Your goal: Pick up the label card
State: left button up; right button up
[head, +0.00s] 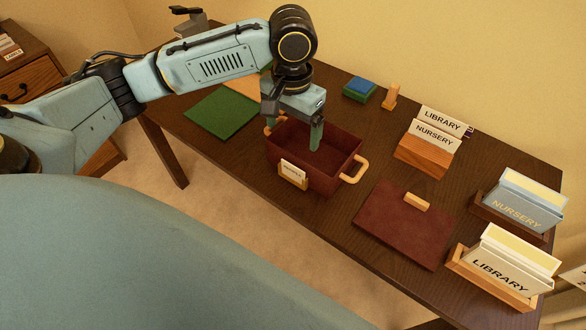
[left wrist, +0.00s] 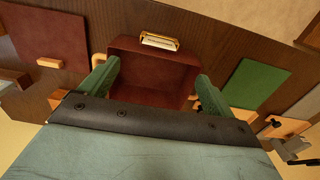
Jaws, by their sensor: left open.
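A small white label card (head: 291,170) with dark print too small to read sits in a wooden holder on the near wall of a dark red bin (head: 330,180). In the left wrist view the card (left wrist: 160,41) shows at the bin's top edge. Other label cards, LIBRARY (head: 441,121) and NURSERY (head: 434,137), stand upright in a wooden block (head: 424,158) at the back right. My left gripper (head: 293,122) is open and points down over the bin, with its green fingers (left wrist: 157,85) apart and nothing between them. My right gripper is not in view.
A dark red board (head: 405,225) lies right of the bin. NURSERY (head: 510,217) and LIBRARY (head: 490,275) card trays stand at the right end. A green mat (head: 222,112) lies left. Blue and green blocks (head: 360,88) and a wooden stamp-like piece (head: 391,97) stand behind the bin.

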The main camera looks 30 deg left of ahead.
pick_arm(q)
jog(key=b, duration=0.1)
send_over(293, 166)
notch_tip(293, 166, down, 7)
notch_tip(293, 166, down, 4)
jog(key=shift+f+b, duration=0.2)
jog(key=shift+b, duration=0.8)
jog(key=shift+f, duration=0.25)
jog(key=shift+r, duration=0.1)
jog(key=c, duration=1.1)
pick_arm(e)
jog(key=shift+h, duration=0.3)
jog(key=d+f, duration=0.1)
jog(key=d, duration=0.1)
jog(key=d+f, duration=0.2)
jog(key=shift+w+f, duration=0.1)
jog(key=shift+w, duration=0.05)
